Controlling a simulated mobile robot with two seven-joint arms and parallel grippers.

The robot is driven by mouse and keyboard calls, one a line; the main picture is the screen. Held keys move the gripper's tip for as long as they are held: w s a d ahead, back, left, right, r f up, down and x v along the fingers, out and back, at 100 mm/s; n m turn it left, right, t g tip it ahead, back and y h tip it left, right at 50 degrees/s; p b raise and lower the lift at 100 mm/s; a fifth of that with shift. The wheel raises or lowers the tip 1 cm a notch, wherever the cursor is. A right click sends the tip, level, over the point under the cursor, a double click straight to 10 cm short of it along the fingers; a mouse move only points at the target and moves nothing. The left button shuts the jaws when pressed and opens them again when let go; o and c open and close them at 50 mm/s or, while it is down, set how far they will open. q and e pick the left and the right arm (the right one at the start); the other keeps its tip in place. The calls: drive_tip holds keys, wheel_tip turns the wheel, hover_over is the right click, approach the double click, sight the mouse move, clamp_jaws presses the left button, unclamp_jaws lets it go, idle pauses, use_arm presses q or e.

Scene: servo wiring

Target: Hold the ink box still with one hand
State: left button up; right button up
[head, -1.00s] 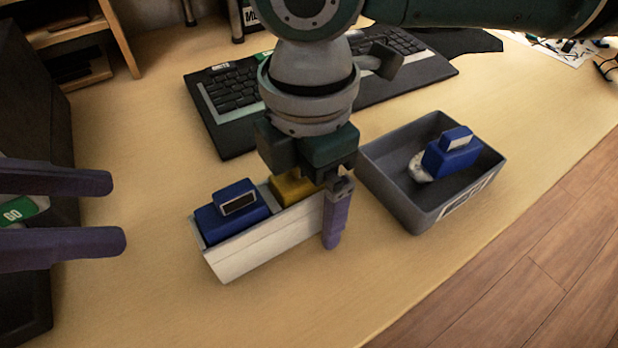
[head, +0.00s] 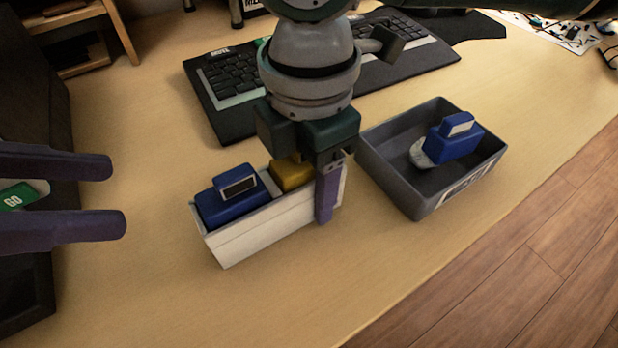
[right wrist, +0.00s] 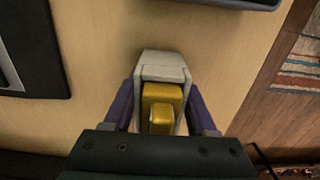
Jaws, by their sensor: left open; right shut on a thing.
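The ink box (head: 250,237) is a narrow white open box standing on the desk in the head view. A blue cartridge (head: 222,205) sits in its left end and a yellow cartridge (head: 290,175) towards its right end. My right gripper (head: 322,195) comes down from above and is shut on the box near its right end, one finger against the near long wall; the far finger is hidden. In the right wrist view both fingers flank the white box (right wrist: 162,67), with the yellow cartridge (right wrist: 160,105) between them. My left gripper (head: 118,196) is open and empty at the left.
A grey bin (head: 400,185) holding a blue cartridge (head: 453,140) and a whitish lump stands right of the ink box. A keyboard (head: 235,90) lies behind. A green GO label (head: 15,197) shows behind my left fingers. The desk in front is clear.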

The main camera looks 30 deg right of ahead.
use_arm(q)
drive_tip(key=o, duration=0.4)
drive_tip(key=shift+c, duration=0.2)
drive_tip(key=m+y, duration=0.6)
drive_tip(key=m, duration=3)
approach(226, 177)
drive_tip(key=x, duration=1)
drive_tip(key=shift+f, duration=0.1)
clamp_jaws()
